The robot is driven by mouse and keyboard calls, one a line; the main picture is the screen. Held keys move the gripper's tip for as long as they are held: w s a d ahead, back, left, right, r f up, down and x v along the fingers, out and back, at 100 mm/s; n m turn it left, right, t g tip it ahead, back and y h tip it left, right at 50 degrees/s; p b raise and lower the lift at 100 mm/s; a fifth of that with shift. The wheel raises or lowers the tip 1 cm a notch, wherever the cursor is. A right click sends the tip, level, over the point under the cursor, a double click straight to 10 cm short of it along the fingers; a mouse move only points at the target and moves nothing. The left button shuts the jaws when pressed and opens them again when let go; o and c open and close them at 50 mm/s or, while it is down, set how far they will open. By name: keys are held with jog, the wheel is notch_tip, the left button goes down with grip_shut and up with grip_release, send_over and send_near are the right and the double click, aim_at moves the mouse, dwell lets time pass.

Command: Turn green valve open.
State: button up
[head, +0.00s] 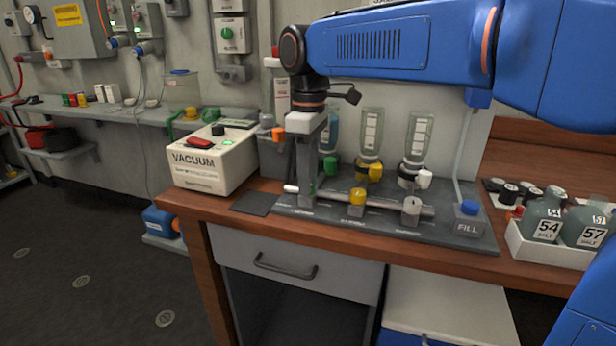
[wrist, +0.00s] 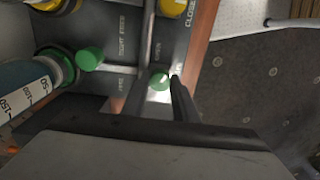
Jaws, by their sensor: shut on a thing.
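The green valve (wrist: 158,80) is a small round green knob on the manifold's metal tube. It sits between my gripper's fingertips (wrist: 160,88) in the wrist view. In the head view my gripper (head: 308,190) reaches straight down at the left end of the manifold (head: 464,238). Its fingers hide most of the valve, with a bit of green (head: 312,187) showing. My gripper is shut on the valve. A second green knob (head: 330,165) is behind it, below the bottle with blue liquid (head: 332,128). I cannot tell how far the valve is turned.
A yellow valve (head: 357,195) and a grey valve (head: 411,205) sit right along the tube. Two more upside-down bottles (head: 369,132) (head: 419,138) stand behind. The white vacuum box (head: 212,160) is left; a tray of salt bottles (head: 530,248) is right. The bench's front edge is close.

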jog(key=n, duration=0.5)
jog(key=shift+w, duration=0.1)
jog(key=shift+n, duration=0.3)
dwell(0.4)
jog(key=o, duration=1.1)
jog(key=shift+c, duration=0.2)
notch_tip(320, 180, up, 17)
jog(key=shift+w+r, duration=0.2)
